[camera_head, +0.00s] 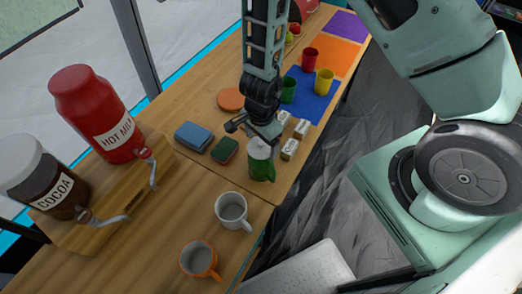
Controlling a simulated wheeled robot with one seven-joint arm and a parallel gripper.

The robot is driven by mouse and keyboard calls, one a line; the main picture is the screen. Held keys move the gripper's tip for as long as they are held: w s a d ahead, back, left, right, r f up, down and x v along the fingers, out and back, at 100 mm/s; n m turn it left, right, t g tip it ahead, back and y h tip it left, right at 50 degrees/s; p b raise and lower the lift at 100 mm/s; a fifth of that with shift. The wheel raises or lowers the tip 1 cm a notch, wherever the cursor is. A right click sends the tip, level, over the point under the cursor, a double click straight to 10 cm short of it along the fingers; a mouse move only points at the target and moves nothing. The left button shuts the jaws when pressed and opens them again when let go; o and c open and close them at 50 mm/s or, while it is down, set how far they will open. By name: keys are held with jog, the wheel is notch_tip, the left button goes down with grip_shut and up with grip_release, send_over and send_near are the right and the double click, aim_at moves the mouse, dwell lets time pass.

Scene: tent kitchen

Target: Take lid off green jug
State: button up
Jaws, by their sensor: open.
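The green jug (262,172) stands upright near the right edge of the wooden table, with a pale top part (259,149) that appears to be its lid. My gripper (254,134) points down from above, its open fingers just over and slightly behind the top of the jug. Nothing shows between the fingers. The gripper partly hides the jug's upper rim, so I cannot tell whether a finger touches the lid.
Blue (193,136) and green (224,150) blocks lie left of the jug; several small pale blocks (290,149) lie right. A white mug (233,210) and an orange mug (200,260) stand in front. Red (95,115) and brown (48,182) dispensers stand left.

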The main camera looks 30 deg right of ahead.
jog(key=shift+f, duration=0.5)
jog(key=c, duration=0.7)
jog(key=shift+r, duration=0.15)
